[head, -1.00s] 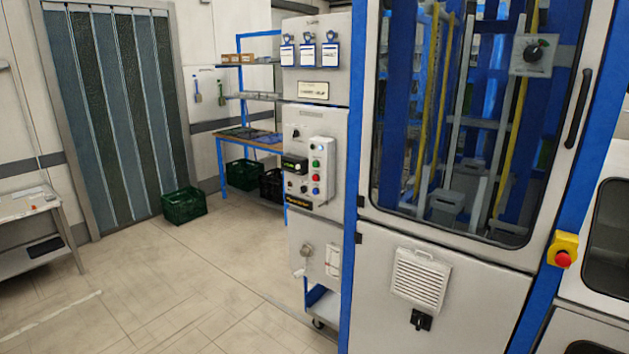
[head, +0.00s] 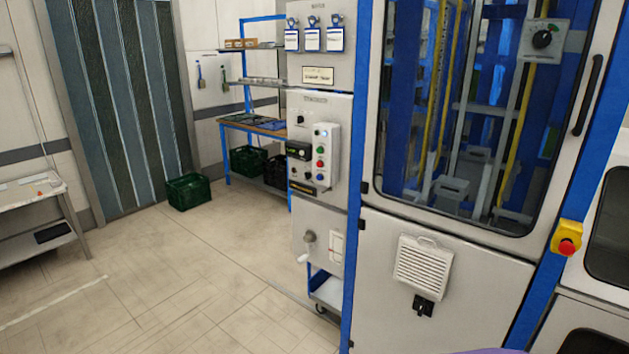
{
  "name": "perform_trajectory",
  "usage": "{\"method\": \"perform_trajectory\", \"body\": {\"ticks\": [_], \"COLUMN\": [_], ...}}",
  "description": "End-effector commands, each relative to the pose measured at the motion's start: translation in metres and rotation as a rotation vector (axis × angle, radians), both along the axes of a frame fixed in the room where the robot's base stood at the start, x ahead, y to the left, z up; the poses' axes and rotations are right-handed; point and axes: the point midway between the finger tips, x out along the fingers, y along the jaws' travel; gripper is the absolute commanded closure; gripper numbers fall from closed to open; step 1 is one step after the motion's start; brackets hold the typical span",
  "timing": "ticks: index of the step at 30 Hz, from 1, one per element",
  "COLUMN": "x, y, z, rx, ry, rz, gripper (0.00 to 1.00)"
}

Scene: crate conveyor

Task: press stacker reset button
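The stacker control panel (head: 304,105) stands left of the large blue-framed machine cabinet (head: 352,200). A white button box (head: 330,135) is fixed to it, with a column of several small round buttons, among them green, red and blue ones. Their labels are too small to read, so I cannot tell which is the reset button. A small dark display (head: 298,151) sits left of the box. A red emergency stop on a yellow housing (head: 567,238) is on the cabinet's right post. My gripper is not in view.
A dark green crate (head: 188,191) stands on the floor by the strip curtain (head: 120,100). A grey table (head: 35,215) is at the left. A workbench (head: 255,127) with crates below stands behind the panel. The tiled floor (head: 190,270) in front is clear.

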Motion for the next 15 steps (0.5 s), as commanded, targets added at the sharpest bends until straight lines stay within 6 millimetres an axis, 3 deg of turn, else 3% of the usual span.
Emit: {"method": "perform_trajectory", "body": {"ticks": [10, 15], "x": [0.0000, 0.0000], "y": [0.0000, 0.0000], "z": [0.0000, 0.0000], "rx": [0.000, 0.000], "ry": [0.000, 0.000], "rz": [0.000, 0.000], "gripper": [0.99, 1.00]}}
